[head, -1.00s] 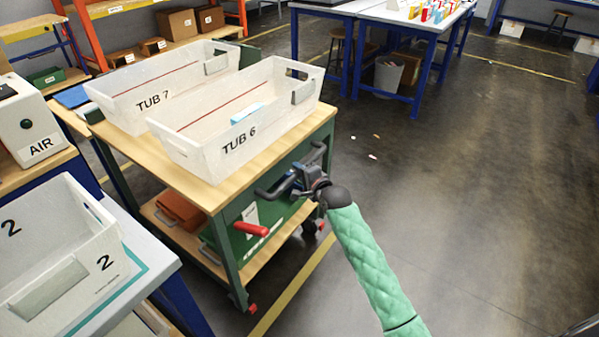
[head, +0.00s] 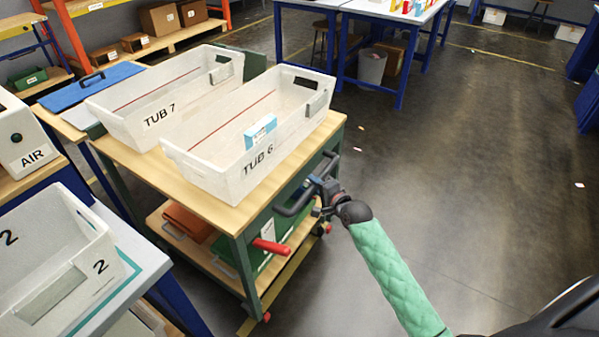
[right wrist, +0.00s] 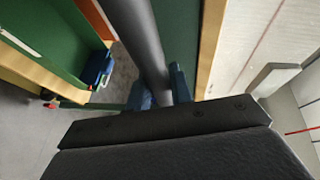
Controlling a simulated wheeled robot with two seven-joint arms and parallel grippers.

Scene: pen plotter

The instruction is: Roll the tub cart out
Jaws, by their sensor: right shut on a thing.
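The tub cart (head: 230,207) has a wooden top and a green frame. It carries two white tubs, TUB 7 (head: 115,102) behind and TUB 6 (head: 215,172) in front. A blue-and-white box (head: 261,131) is in TUB 6. My right gripper (head: 318,188) is shut on the cart's dark push handle (head: 287,210) at the cart's right end. In the right wrist view the handle bar (right wrist: 137,40) runs between the blue fingers (right wrist: 158,92). My left gripper is not in view.
A bench with a white tub marked 2 (head: 40,290) is close at the left front. The AIR box (head: 25,140) and a blue mat (head: 90,87) are left of the cart. Blue-legged tables (head: 400,60) stand at the back. The floor at right is mostly open.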

